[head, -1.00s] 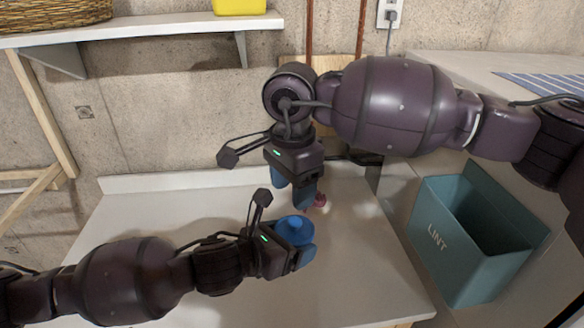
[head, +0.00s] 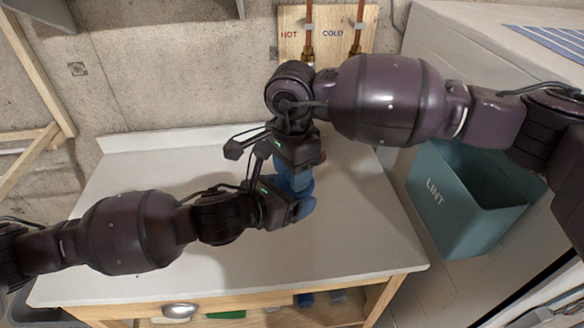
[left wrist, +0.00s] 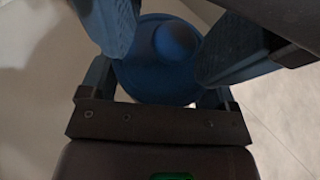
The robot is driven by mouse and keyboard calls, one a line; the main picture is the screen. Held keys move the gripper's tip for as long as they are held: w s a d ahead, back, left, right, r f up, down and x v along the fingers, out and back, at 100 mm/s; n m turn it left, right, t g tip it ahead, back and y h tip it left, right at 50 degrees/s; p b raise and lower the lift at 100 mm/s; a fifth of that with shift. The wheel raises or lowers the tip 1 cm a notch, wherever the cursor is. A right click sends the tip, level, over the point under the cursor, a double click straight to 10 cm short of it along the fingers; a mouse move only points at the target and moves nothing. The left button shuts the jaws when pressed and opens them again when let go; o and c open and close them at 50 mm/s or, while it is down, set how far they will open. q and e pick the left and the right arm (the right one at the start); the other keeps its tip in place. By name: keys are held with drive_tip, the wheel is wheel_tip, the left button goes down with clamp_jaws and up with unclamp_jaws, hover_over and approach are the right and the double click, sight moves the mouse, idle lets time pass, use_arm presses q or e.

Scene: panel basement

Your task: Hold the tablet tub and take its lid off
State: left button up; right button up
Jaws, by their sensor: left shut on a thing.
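The tablet tub shows from above in the left wrist view as a round dark blue lid (left wrist: 150,78) with a rounded knob on top. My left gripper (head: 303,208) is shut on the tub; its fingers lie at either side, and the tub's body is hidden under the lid. My right gripper (head: 294,186) is directly above the tub. Its blue fingers also show in the left wrist view, spread apart on both sides of the knob with gaps between. In the head view the grippers hide nearly all of the tub.
A white countertop (head: 350,235) lies below, mostly clear. A teal LINT bin (head: 455,215) stands at the right. A wooden panel with pipes (head: 290,20) is on the back wall.

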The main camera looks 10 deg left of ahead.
clamp_jaws()
drive_tip(key=shift+r, duration=0.1)
use_arm(q)
drive_tip(key=shift+s, duration=0.1)
use_arm(e)
drive_tip(key=shift+r, duration=0.1)
use_arm(q)
drive_tip(key=shift+f, duration=0.15)
use_arm(e)
drive_tip(key=shift+w+a+r, duration=0.1)
drive_tip(key=shift+r, duration=0.55)
use_arm(q)
drive_tip(key=shift+c, duration=0.2)
use_arm(e)
drive_tip(key=shift+r, duration=0.2)
use_arm(q)
drive_tip(key=shift+c, duration=0.7)
use_arm(e)
drive_tip(key=shift+f, duration=0.1)
drive_tip(key=shift+r, duration=0.2)
drive_tip(key=shift+f, duration=0.1)
